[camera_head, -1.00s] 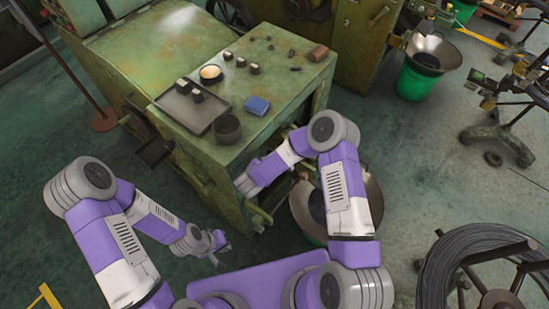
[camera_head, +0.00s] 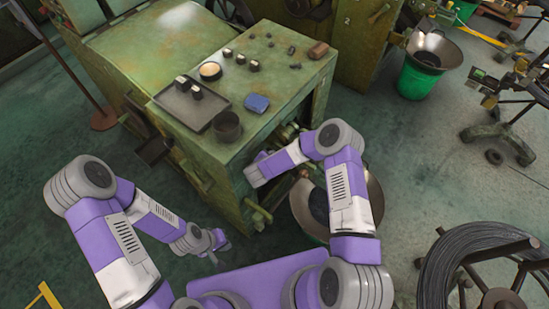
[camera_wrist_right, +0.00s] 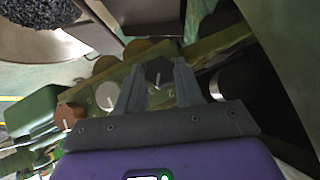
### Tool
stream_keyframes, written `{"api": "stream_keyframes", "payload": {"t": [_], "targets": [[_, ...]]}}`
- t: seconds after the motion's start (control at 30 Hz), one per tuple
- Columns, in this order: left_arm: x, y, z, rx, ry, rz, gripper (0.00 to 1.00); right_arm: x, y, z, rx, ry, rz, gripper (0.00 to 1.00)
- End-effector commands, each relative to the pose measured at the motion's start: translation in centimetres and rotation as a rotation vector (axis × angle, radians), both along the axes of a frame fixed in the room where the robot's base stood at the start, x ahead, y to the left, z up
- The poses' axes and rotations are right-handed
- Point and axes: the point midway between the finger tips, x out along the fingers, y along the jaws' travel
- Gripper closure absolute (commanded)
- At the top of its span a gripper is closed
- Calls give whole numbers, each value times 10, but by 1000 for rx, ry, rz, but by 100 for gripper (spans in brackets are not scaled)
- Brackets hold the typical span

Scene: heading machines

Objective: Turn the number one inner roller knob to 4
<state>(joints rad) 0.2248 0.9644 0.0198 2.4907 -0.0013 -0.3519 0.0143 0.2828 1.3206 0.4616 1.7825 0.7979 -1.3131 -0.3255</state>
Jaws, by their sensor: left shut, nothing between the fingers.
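In the right wrist view, a dark knob (camera_wrist_right: 158,72) with a white pointer mark shows between the two fingertips of my right gripper (camera_wrist_right: 160,66). The fingers stand apart, one on each side of it; contact is not clear. A grey round knob (camera_wrist_right: 107,96) with a white mark sits left of the fingers on the same green panel (camera_wrist_right: 83,91). I cannot tell which is the number one inner roller knob. In the head view, my right gripper is hidden at the machine's near side. My left gripper (camera_head: 218,245) is shut and empty, low in front of the green machine (camera_head: 205,143).
A metal tray (camera_head: 172,107), a dark cup (camera_head: 227,126) and a blue item (camera_head: 257,103) sit on the machine top. A large bowl (camera_head: 370,195) stands beside my right arm. A wire coil (camera_head: 455,255) is at lower right.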

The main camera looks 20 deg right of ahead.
Motion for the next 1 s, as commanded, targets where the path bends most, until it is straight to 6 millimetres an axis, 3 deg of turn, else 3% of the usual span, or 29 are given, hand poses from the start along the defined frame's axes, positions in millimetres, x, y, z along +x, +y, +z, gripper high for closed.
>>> {"api": "stream_keyframes", "payload": {"t": [0.03,0.13,0.57,0.77,1.0], "targets": [[0,0,0,0,0,0,100,0,0,0,0,0,0,81],[0,0,0,0,0,0,100,0,0,0,0,0,0,95],[0,0,-11,0,0,0,100,-1,-1,-2,63,-85,1,94],[0,0,-30,0,0,0,100,-3,-2,-5,160,-207,2,94],[0,0,-67,0,0,0,100,-5,-4,-10,299,-387,3,94]]}}
